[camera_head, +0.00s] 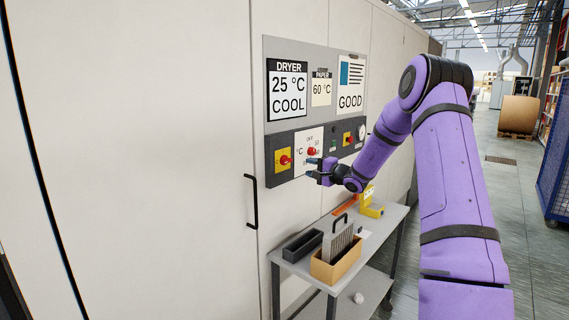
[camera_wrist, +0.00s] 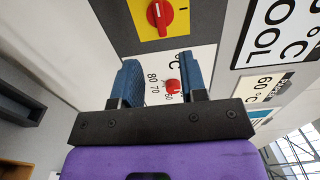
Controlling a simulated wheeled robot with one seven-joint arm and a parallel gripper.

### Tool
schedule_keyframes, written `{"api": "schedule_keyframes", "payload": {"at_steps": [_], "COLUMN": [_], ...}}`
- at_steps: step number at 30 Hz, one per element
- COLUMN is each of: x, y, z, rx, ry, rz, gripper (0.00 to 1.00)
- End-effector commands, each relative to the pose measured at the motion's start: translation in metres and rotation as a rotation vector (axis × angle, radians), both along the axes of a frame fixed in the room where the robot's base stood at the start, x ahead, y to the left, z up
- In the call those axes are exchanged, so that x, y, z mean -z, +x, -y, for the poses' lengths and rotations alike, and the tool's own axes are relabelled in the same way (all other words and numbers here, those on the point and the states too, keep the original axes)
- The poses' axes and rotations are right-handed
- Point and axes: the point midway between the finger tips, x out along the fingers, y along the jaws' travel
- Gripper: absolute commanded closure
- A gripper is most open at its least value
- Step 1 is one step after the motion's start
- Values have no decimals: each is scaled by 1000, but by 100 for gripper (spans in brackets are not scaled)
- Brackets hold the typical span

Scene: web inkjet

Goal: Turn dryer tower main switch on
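A red rotary switch (camera_head: 284,160) on a yellow plate sits at the left end of the dark panel strip. In the wrist view, a red switch on a yellow plate (camera_wrist: 160,14) lies beyond my fingertips, partly cut off at the top edge, with a short dark mark beside its handle. A similar yellow-plated switch (camera_head: 348,138) is farther right on the strip; I cannot read which is labelled main. My gripper (camera_head: 312,168) is in front of the panel, just right of the left switch. In the wrist view its blue fingers (camera_wrist: 158,72) are apart, with nothing held.
A red temperature knob (camera_head: 311,151) on a white dial is close to my fingers; it shows between them in the wrist view (camera_wrist: 173,86). A cart (camera_head: 372,240) below holds a tan box (camera_head: 336,266) and a dark tray (camera_head: 302,246). A black door handle (camera_head: 251,201) is left.

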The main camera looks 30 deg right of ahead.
Motion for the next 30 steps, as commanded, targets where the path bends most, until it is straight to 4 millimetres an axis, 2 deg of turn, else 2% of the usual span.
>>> {"api": "schedule_keyframes", "payload": {"at_steps": [9, 15, 21, 30], "x": [0, 0, -1, -1], "y": [51, 78, 91, 92], "z": [-20, -30, -35, -35], "rx": [-4, -4, -3, -3], "ry": [0, 0, 0, 0], "rz": [0, 0, 0, -1], "gripper": [61, 61, 61, 61]}}
